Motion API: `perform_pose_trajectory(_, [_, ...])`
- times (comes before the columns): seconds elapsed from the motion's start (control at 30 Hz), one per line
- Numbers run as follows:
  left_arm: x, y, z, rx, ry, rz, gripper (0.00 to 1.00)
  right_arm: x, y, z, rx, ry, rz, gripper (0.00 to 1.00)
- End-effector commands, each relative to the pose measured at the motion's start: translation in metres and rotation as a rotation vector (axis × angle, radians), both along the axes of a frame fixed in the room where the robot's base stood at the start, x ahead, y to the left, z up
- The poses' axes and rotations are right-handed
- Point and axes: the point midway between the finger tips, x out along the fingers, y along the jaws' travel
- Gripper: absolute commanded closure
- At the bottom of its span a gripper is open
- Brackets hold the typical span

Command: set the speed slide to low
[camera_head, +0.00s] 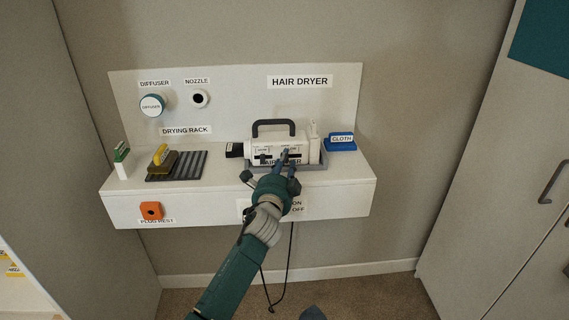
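The hair dryer (257,146) is a white box-shaped unit with a dark handle on top, resting in a grey tray (318,165) on the white shelf. Its front panel carries dark slides; one slide (263,156) shows at the left of the panel, and another dark slot (295,156) is at the right, partly behind my fingers. The slide labels are too small to read. My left gripper (288,162) is right in front of the panel's right part, at or very near that slot. I cannot tell whether it touches or how far its fingers are apart. My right gripper does not show.
On the shelf (225,195) are a yellow-handled brush (159,156) on a dark ribbed mat (191,166), a green-topped white bottle (122,163) and a blue cloth holder (340,145). An orange plug rest (151,210) is on the shelf's front. A black cord (287,262) hangs below.

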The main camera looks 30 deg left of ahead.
Motion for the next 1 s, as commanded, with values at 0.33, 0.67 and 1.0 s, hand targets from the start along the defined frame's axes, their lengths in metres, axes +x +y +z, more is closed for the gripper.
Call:
perform_pose_trajectory(0.33, [0.000, 0.000, 0.000, 0.000, 0.001, 0.000, 1.00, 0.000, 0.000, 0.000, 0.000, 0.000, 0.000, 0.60])
perform_pose_trajectory(0.67, [0.005, -0.009, -0.002, -0.002, 0.001, -0.001, 1.00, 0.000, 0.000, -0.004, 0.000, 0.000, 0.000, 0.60])
perform_pose_trajectory(1.0, [0.010, -0.018, -0.002, -0.001, 0.004, -0.001, 1.00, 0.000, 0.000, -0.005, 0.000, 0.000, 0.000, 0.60])
